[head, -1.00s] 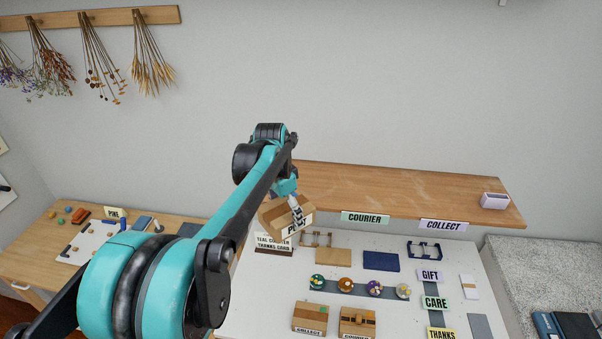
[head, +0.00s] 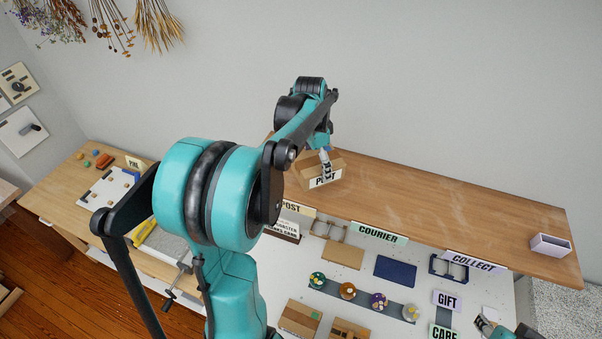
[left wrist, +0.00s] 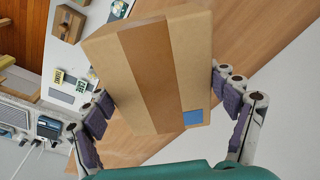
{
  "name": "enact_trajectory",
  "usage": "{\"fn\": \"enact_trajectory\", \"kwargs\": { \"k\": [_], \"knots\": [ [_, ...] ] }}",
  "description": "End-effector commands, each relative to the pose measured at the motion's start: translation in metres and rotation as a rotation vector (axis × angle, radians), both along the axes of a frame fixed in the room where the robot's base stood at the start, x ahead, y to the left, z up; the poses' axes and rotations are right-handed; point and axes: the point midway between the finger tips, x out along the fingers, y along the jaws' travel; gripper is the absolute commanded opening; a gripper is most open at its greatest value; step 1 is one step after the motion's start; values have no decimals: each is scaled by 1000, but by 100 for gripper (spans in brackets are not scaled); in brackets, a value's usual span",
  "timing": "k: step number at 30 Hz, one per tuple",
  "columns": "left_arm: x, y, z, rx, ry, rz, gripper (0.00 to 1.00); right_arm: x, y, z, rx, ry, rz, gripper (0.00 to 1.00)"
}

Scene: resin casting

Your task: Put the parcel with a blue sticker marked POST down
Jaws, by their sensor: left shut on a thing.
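The cardboard parcel (head: 338,172) bears a white POST label on its front in the head view. In the left wrist view the parcel (left wrist: 185,65) fills the middle, with a brown tape band and a blue sticker (left wrist: 193,118) near one corner. My left gripper (head: 325,165) is shut on it, a finger on each side. The parcel is at the left part of the wooden shelf (head: 430,195), behind the POST sign (head: 292,207). I cannot tell whether it touches the shelf. My right gripper (head: 484,323) shows only partly at the bottom right; its jaws are unclear.
COURIER (head: 378,234) and COLLECT (head: 472,262) signs stand along the shelf's front edge. A small white box (head: 550,245) is at the shelf's right end; the shelf between is clear. Two other parcels (head: 300,318) and several round pieces lie on the white table below.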

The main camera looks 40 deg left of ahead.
Motion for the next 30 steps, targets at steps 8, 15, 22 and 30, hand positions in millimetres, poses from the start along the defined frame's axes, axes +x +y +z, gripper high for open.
{"fn": "enact_trajectory", "kwargs": {
  "k": [8, 15, 22, 30],
  "knots": [
    [-18, 49, -31, -1, -1, 1, 45, 0, 0, 8, 0, 0, 0, 40],
    [-21, 56, -51, 0, -1, -1, 45, 0, 0, 10, 0, 0, 0, 40],
    [-21, 56, -75, 0, -1, -1, 45, 0, 0, 13, 0, 0, 0, 40],
    [-21, 55, -77, 0, -1, -1, 45, 0, 0, 11, 0, 0, 0, 40]
  ]
}}
